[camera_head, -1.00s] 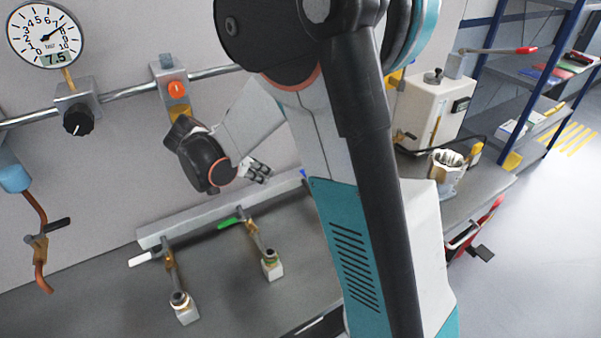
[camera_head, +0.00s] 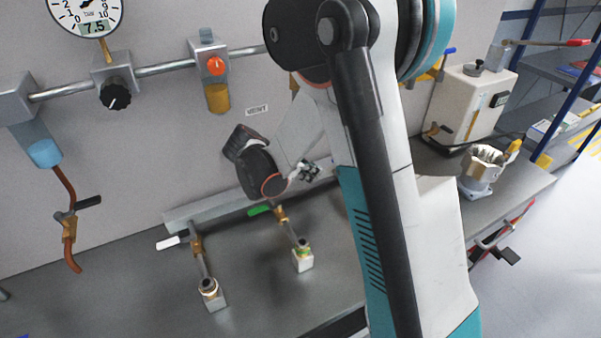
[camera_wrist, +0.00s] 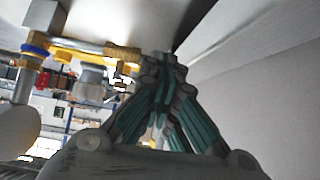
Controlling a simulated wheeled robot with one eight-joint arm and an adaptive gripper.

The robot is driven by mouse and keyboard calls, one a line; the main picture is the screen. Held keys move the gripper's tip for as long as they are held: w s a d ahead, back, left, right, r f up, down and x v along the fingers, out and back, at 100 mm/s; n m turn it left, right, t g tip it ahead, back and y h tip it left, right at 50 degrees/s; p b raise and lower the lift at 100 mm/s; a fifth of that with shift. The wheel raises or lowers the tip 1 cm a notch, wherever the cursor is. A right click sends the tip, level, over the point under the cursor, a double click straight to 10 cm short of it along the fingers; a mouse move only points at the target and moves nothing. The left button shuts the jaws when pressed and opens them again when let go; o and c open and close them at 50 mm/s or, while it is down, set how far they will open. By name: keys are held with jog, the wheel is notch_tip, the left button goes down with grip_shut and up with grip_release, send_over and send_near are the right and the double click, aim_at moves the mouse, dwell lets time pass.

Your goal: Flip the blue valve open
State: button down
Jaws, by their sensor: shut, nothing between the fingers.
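A blue handle (camera_head: 449,50) shows at the upper right in the head view, beside brass fittings partly hidden by my arm. In the wrist view, a blue ring (camera_wrist: 36,50) sits on a pipe with brass fittings at the left; I cannot tell whether it is the same valve. My gripper (camera_head: 308,171) is shut and empty, above the bench rail and to the right of the green-handled valve (camera_head: 260,210). Its fingers also converge in the wrist view (camera_wrist: 165,68), apart from the blue ring. My arm hides the right part of the rail.
A white-handled valve (camera_head: 169,243) stands left of the green one. A dark knob (camera_head: 115,94), a pressure gauge (camera_head: 88,12) and an orange-capped unit (camera_head: 215,66) are on the wall pipe. A white machine (camera_head: 471,103) and a metal housing (camera_head: 482,170) stand on the right.

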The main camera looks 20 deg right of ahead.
jog(key=shift+w+d+f+b, duration=0.15)
jog(key=shift+d+b, duration=0.35)
jog(key=shift+d, duration=1.65)
jog(key=shift+w+d+m+g, duration=0.25)
jog(key=shift+d+m+g, duration=0.15)
jog(key=shift+d+m, duration=0.1)
jog(key=shift+r, duration=0.2)
jog(key=a+r, duration=0.1)
jog(key=a, duration=1.3)
jog(key=shift+a+r, duration=0.15)
jog(key=shift+r, duration=0.25)
